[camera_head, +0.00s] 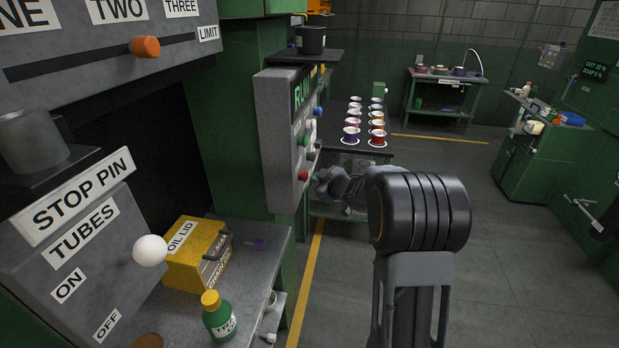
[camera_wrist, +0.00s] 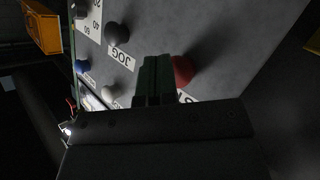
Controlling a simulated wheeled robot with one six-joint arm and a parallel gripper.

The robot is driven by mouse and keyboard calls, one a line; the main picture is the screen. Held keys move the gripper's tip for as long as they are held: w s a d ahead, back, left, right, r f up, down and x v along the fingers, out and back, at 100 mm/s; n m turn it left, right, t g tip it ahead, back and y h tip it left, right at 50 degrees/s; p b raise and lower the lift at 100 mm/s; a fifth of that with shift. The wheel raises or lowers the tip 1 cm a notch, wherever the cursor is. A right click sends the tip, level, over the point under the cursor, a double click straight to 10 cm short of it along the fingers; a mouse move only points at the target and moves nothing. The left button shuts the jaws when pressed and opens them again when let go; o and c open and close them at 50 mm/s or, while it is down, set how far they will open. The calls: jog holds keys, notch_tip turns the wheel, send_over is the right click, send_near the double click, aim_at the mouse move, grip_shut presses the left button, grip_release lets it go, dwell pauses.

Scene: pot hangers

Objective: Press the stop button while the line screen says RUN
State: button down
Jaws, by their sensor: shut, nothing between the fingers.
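The line screen (camera_head: 303,90) on the grey control panel (camera_head: 274,130) shows RUN in green letters. A red button (camera_head: 303,176) sits low on the panel's face. It also shows in the wrist view (camera_wrist: 184,70), next to a white label mostly hidden behind my gripper. My gripper (camera_head: 319,182) is shut and empty, close in front of the red button. In the wrist view its fingertips (camera_wrist: 155,75) overlap the button's edge. I cannot tell whether they touch it.
Green, white and blue knobs sit above the red button; a dark knob labelled JOG (camera_wrist: 117,32) is nearby. Several cups (camera_head: 351,135) stand on a dark table beyond. A yellow oil can (camera_head: 190,265) and green bottle (camera_head: 219,320) stand at lower left.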

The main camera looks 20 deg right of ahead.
jog(key=shift+w+a, duration=0.2)
jog(key=shift+a, duration=0.2)
jog(key=shift+d, duration=0.15)
dwell(0.5)
jog(key=shift+s+d+p, duration=0.35)
jog(key=shift+s+d, duration=0.15)
jog(key=shift+d, duration=0.25)
jog(key=shift+d, duration=0.1)
jog(key=d, duration=0.1)
jog(key=s+d+p, duration=0.1)
jog(key=s+d, duration=0.1)
jog(key=d, duration=0.1)
jog(key=shift+s+d+p, duration=0.1)
jog(key=shift+s+p, duration=0.15)
jog(key=shift+p, duration=0.15)
dwell(0.5)
